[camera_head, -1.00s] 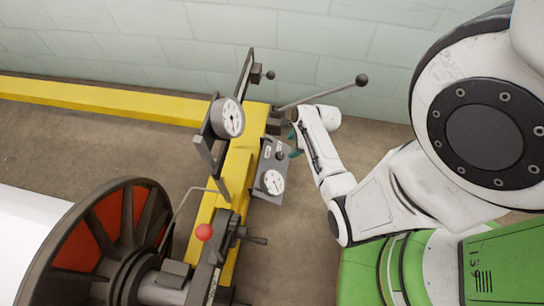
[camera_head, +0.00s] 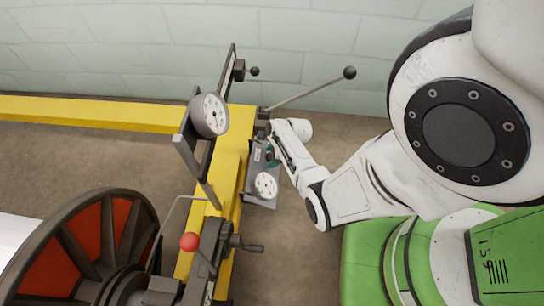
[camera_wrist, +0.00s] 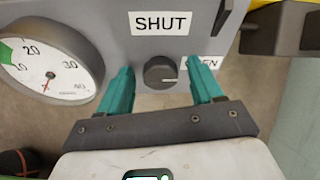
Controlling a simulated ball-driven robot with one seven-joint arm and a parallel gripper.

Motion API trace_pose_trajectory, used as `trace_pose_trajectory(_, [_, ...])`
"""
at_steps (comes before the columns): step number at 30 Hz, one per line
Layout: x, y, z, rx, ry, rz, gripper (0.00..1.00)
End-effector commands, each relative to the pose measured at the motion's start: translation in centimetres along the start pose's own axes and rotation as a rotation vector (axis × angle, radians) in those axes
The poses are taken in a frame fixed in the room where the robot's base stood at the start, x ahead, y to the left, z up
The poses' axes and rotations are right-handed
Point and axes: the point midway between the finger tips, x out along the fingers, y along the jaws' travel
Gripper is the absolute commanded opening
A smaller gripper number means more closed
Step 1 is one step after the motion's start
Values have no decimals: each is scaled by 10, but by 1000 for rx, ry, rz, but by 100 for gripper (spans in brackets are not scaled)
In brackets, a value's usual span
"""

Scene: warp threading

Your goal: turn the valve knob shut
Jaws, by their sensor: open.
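The valve knob (camera_wrist: 160,72) is a dark round knob on a grey panel (camera_wrist: 112,18) in the wrist view. Its pale mark points right, toward the partly covered OPEN label (camera_wrist: 210,62). The SHUT label (camera_wrist: 163,22) is above the knob in the picture. My gripper (camera_wrist: 161,69) is open, with one teal finger on each side of the knob and a visible gap on both sides. In the head view my gripper (camera_head: 271,156) is at the panel (camera_head: 262,203), and the knob cannot be made out there.
A white-faced gauge (camera_wrist: 50,62) is on the panel left of my fingers. In the head view a larger gauge (camera_head: 209,114), a long ball-ended lever (camera_head: 315,88) and a red-ball lever (camera_head: 189,242) stand around the yellow beam (camera_head: 228,165).

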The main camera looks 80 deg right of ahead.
Motion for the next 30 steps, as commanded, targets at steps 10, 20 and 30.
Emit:
trace_pose_trajectory(10, [0,0,0,0,0,0,51])
trace_pose_trajectory(20, [0,0,0,0,0,0,19])
trace_pose_trajectory(30, [-1,0,0,-21,0,-5,10])
